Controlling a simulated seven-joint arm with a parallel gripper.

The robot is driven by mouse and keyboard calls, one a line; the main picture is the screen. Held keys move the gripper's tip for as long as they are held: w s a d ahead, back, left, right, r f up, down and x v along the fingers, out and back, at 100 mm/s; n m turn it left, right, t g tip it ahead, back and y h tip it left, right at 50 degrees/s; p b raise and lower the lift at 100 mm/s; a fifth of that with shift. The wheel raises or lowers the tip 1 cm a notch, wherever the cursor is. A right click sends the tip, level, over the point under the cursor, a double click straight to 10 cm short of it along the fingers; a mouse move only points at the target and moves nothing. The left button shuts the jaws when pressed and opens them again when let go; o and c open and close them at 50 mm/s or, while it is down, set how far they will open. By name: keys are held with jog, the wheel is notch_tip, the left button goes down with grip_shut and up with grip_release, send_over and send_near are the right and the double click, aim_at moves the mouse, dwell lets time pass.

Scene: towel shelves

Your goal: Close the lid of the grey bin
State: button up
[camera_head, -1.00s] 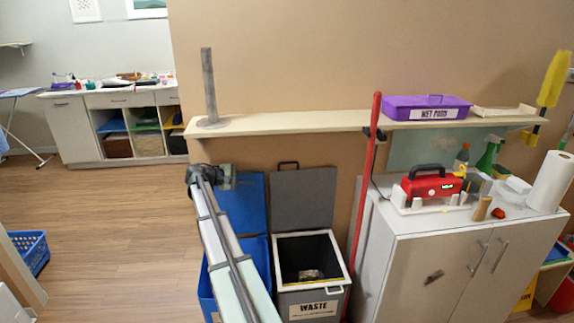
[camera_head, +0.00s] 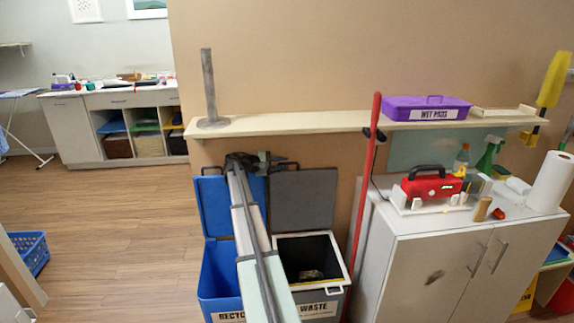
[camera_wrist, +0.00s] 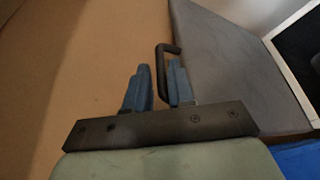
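The grey bin (camera_head: 318,306), labelled WASTE, stands open against the wall. Its grey lid (camera_head: 303,200) is raised upright behind the opening; in the wrist view the lid (camera_wrist: 225,65) fills the right middle. My gripper (camera_head: 284,164) is at the lid's top left edge, hiding the lid handle in the head view. In the wrist view, my gripper's two blue-grey fingers (camera_wrist: 163,88) are apart. The black lid handle (camera_wrist: 168,47) shows just beyond them, with one leg appearing in the gap between the fingers. I cannot tell whether they touch it.
The blue recycling bin (camera_head: 215,270) stands open left of the grey bin, partly behind my arm. A wooden shelf (camera_head: 330,122) runs above both lids. A red pole (camera_head: 367,190) and a white cabinet (camera_head: 420,275) stand close on the right.

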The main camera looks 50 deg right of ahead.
jog(key=shift+x, duration=1.35)
jog(key=shift+c, duration=0.3)
grip_shut()
